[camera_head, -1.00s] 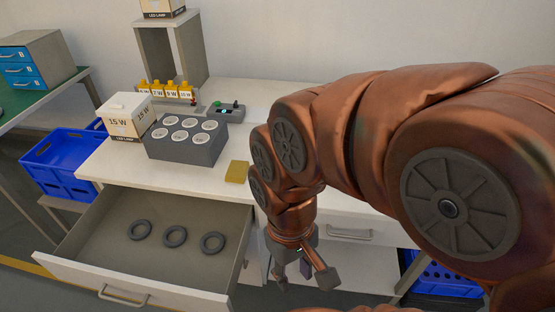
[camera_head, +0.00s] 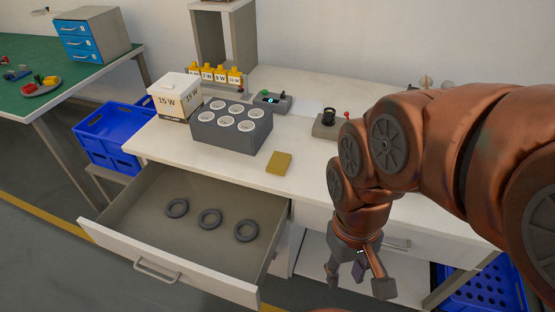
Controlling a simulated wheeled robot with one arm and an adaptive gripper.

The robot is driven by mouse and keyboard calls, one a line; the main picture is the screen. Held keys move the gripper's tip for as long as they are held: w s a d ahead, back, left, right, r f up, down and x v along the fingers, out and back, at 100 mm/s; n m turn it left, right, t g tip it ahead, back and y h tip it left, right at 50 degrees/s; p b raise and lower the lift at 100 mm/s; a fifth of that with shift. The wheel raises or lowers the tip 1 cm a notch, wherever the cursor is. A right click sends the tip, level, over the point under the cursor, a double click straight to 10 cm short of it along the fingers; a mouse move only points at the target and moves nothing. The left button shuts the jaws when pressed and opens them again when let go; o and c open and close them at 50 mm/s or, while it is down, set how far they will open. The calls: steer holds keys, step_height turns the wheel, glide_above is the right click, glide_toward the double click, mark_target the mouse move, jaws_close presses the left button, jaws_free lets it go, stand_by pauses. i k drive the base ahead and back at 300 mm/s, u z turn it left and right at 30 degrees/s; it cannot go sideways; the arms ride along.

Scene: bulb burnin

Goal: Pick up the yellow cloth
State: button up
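The yellow cloth (camera_head: 279,163) is a small folded mustard-coloured pad. It lies flat on the white worktop (camera_head: 330,171), near its front edge, to the right of the grey socket block. My gripper (camera_head: 360,282) hangs low in front of the bench, to the right of the cloth and below the worktop's level. Its fingers are spread apart with nothing between them. The cloth is in full view and apart from my gripper.
An open drawer (camera_head: 166,270) with several grey rings juts out at the left. The grey block (camera_head: 231,130) with several white-topped sockets, a 15 W box (camera_head: 175,98) and a small device with a red knob (camera_head: 330,124) stand on the worktop. Blue crates (camera_head: 112,138) sit below.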

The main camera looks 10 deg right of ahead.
mark_target(279, 164)
steer(key=k, duration=1.25)
steer(key=u, duration=0.7)
steer(key=i, duration=1.55)
steer(key=z, duration=0.45)
